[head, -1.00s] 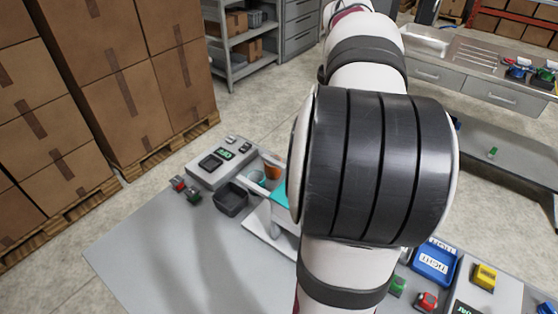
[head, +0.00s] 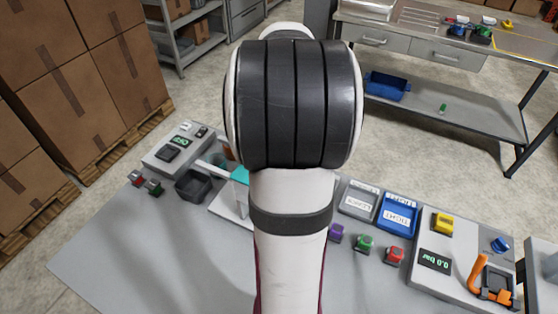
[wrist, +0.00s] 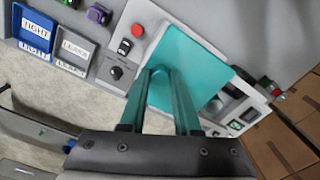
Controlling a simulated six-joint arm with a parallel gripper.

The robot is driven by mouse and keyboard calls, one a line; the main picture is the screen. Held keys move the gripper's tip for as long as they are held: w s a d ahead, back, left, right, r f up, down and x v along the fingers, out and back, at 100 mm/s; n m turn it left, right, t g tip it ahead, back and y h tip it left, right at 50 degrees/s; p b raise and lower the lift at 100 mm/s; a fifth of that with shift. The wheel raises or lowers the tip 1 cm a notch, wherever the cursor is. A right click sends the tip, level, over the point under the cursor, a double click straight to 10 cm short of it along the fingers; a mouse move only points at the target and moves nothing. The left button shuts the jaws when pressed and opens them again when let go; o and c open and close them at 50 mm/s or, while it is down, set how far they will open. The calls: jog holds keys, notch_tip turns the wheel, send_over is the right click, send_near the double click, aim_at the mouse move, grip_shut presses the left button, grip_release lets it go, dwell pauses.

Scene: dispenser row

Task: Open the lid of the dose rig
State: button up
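The teal panel (wrist: 190,68), which looks like the lid of the dose rig, lies flat in the middle of the wrist view.
A dark bin (head: 193,186) and a grey display unit (head: 173,148) stand left of the rig. Blue (head: 398,214) and grey (head: 358,201) labelled trays, several small coloured blocks and a pressure-display panel (head: 436,262) lie to the right. The front left tabletop is clear.

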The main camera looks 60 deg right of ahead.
grip_shut()
dwell(1.0)
